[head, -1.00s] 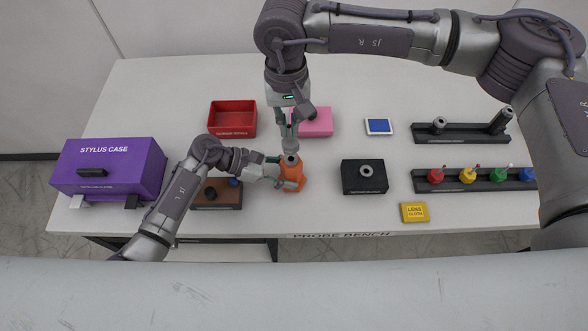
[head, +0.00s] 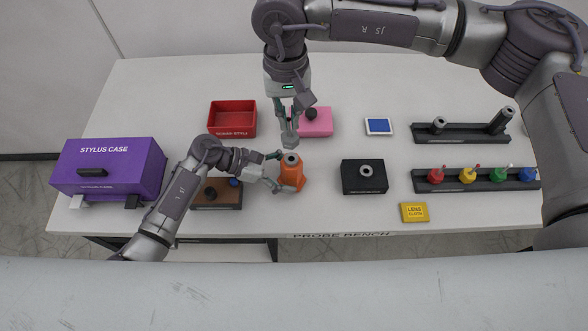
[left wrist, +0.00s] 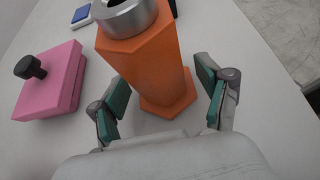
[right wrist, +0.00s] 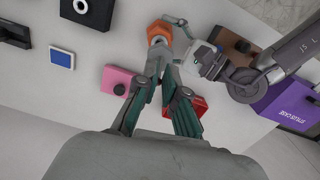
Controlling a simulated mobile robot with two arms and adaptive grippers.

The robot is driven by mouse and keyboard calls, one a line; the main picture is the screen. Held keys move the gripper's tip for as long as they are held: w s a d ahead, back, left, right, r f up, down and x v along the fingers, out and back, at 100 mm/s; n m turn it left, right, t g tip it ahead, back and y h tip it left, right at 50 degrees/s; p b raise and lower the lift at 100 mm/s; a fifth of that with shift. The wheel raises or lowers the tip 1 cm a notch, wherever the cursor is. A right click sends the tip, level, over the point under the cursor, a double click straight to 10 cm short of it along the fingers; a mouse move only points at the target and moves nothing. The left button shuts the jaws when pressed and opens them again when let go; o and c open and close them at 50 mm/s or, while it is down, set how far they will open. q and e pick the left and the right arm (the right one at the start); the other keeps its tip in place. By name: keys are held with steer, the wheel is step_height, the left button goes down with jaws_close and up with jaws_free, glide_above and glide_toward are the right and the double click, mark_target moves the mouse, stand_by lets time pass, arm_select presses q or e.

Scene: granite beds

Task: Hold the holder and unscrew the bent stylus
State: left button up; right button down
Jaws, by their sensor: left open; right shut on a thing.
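The orange hexagonal holder (head: 291,177) stands upright on the bench with a silver ring on top. In the left wrist view the holder (left wrist: 155,65) shows a dark hole in that ring. My left gripper (head: 270,172) is open around the holder's lower part; its pads (left wrist: 163,95) stand apart from the orange sides. My right gripper (head: 289,128) is shut on a small grey piece (head: 290,141), apparently the bent stylus, above and just behind the holder. In the right wrist view my right gripper (right wrist: 166,82) largely hides that piece, so its bend cannot be made out.
A red tray (head: 232,131) and a pink block (head: 317,122) lie behind. The purple stylus case (head: 108,168) stands left, a brown block (head: 217,200) beside my left arm. A black block (head: 364,177) and racks (head: 462,133) with coloured pieces (head: 468,175) are right.

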arm_select(q)
steer(key=v, duration=1.2)
steer(key=shift+s+f, duration=0.1)
arm_select(e)
steer(key=shift+s, duration=0.1)
